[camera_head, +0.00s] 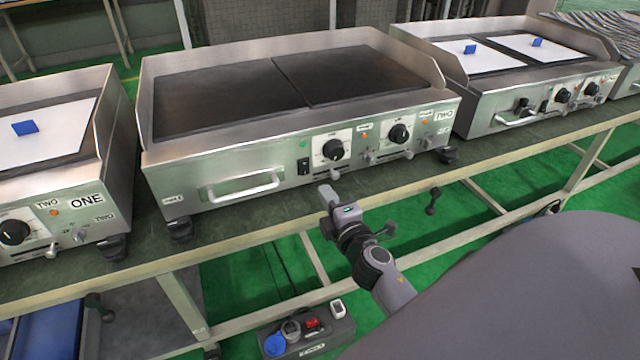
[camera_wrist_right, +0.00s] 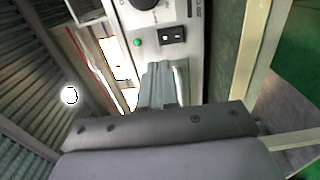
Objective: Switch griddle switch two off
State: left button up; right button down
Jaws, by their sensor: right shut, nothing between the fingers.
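The griddle labelled TWO (camera_head: 215,165) stands in the middle of the bench in the head view. Its black rocker switch (camera_head: 303,166) is low on the front panel, left of a black knob (camera_head: 333,149). In the right wrist view the switch (camera_wrist_right: 171,35) is beside a green lamp (camera_wrist_right: 137,42), just past the fingertips. My right gripper (camera_head: 328,193) is shut and empty in front of the panel, below and right of the switch. The fingers (camera_wrist_right: 163,75) point at the panel, and contact cannot be told. My left gripper is not in view.
The griddle labelled ONE (camera_head: 118,165) is at left and another griddle (camera_head: 455,70) at right. A handle (camera_head: 240,188) sticks out left of the switch. The bench front edge (camera_head: 400,180) runs below. A grey box with small items (camera_head: 335,335) is under the bench.

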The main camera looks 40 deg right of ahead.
jog(key=shift+v, duration=1.65)
jog(key=shift+r, duration=0.1)
